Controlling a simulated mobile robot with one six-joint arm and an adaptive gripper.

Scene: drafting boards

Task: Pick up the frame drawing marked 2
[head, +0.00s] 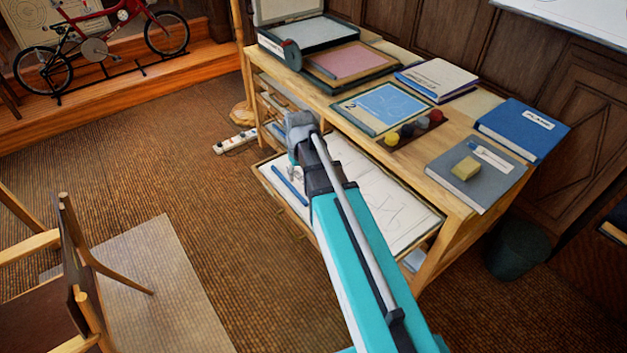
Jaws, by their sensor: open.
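The frame drawing marked 2 (385,104) is a blue sheet with pale lines in a grey-green surround, with a "2" at its left side. It lies flat on the wooden desk top near the front edge. My gripper (294,172) is at the far end of my teal arm, in front of the desk and over the open drawer, to the left of and below the drawing. It is small and partly hidden by the wrist, and it looks empty. The drawing is apart from the gripper.
An open drawer (405,215) with paper and a blue roll juts out below. Paint pots (421,123) stand beside the drawing. A pink framed sheet (345,60), books (437,77), a blue binder (522,128) and a grey folder (470,180) crowd the desk. A chair (75,260) stands left.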

